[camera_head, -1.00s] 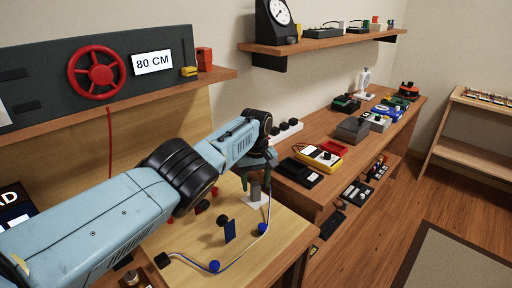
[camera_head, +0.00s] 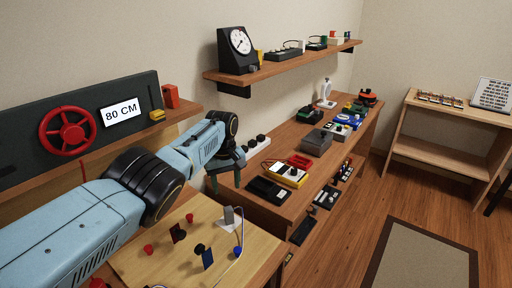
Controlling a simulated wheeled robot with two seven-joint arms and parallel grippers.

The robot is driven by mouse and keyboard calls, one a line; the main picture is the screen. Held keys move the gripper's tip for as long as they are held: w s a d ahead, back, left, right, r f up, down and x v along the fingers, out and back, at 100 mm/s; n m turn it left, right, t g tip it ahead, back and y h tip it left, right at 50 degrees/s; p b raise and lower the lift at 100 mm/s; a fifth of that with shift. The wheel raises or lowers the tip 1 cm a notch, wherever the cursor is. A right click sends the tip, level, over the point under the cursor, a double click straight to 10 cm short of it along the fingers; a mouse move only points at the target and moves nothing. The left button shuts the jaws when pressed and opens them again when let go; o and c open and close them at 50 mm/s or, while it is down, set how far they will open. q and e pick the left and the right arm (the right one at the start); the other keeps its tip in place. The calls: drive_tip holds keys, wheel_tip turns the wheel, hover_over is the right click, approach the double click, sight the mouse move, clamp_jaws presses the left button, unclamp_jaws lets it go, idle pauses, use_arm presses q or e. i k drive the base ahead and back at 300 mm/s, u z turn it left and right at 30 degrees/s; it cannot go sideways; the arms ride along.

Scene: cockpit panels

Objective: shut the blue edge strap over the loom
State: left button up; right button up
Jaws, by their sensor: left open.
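A small upright blue flap (camera_head: 208,260), which looks like the blue edge strap, stands on the wooden board (camera_head: 150,268) beside a black knob (camera_head: 198,248). It stands up and is not folded over. My left gripper (camera_head: 226,182) is open and empty, fingers down, above and behind a grey block on a white plate (camera_head: 229,220), apart from the flap. My right gripper is not in view.
A dark red flap (camera_head: 178,233) and red knobs (camera_head: 148,249) stand on the board's left part. A bench (camera_head: 262,208) with a yellow meter (camera_head: 285,175) and several devices is to the right. A panel with a red wheel (camera_head: 67,131) is behind my arm.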

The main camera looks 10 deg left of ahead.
sight(207, 259)
drive_tip(key=k, duration=2)
